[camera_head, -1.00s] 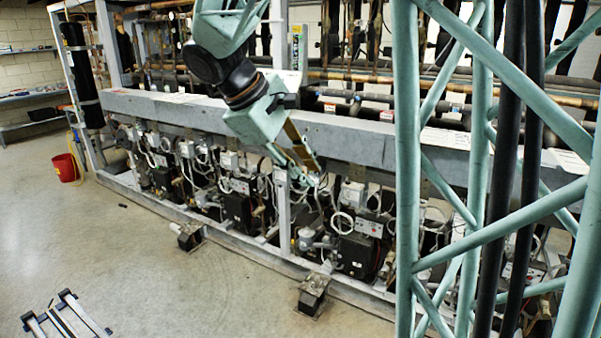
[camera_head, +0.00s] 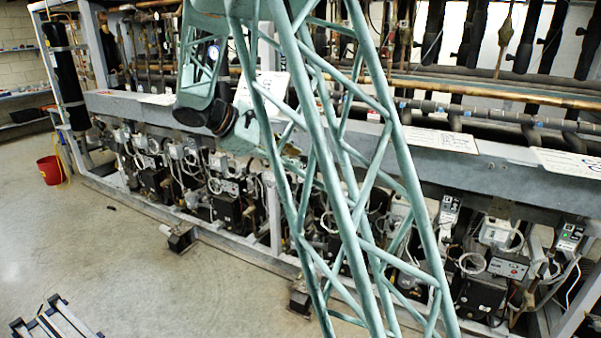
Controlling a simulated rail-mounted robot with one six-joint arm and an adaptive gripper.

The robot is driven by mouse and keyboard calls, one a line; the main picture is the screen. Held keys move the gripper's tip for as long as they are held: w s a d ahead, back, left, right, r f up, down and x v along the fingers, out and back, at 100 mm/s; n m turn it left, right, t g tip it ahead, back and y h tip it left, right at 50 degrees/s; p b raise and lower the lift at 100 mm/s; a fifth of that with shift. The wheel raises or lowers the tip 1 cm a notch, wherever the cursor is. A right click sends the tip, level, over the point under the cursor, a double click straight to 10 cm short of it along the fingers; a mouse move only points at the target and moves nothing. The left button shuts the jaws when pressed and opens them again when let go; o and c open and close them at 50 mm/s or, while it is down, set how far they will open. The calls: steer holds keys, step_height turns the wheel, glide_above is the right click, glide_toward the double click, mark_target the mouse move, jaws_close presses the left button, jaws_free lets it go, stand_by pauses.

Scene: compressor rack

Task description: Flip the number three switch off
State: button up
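The compressor rack (camera_head: 330,165) runs across the view, with a row of compressors under its grey beam. Grey switch boxes hang below the beam: one (camera_head: 449,212) right of centre and another (camera_head: 568,238) at the far right, with small red and green marks. Control boxes with small red marks (camera_head: 508,267) sit on the compressors. No number is legible, so I cannot tell which switch is number three. My gripper (camera_head: 291,150) is mostly hidden behind my lattice arm link, in front of the beam left of centre. Its fingertips cannot be made out.
Copper and black pipes (camera_head: 500,88) run above the beam. White labelled sheets (camera_head: 440,139) lie on the beam. A red bucket (camera_head: 50,170) stands on the floor at left. Metal feet (camera_head: 180,238) jut out from the rack's base.

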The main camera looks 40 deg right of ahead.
steer(key=w+d+f+n+h+p, duration=0.1)
steer(key=w+d+f+n+h, duration=0.1)
steer(key=w+d+f, duration=0.45)
steer(key=w+d+f+n+h+p, duration=0.2)
steer(key=w+d+f, duration=0.15)
steer(key=w, duration=0.65)
steer(key=w+d+f+n+t+h+p, duration=0.1)
steer(key=w+d+f+n+t, duration=0.1)
steer(key=w+f, duration=0.4)
steer(key=w+d+f+n+t+h+p, duration=0.1)
steer(key=w+f, duration=0.4)
steer(key=f, duration=0.5)
steer(key=shift+w+d+n+t+h, duration=0.35)
steer(key=shift+d+n+t+h, duration=0.35)
steer(key=shift+n, duration=0.5)
steer(key=w+d, duration=0.2)
steer(key=d, duration=1.1)
steer(key=shift+w+d+b, duration=0.15)
steer(key=shift+w+b, duration=0.05)
steer(key=shift+b, duration=0.2)
steer(key=shift+c, duration=0.5)
jaws_close()
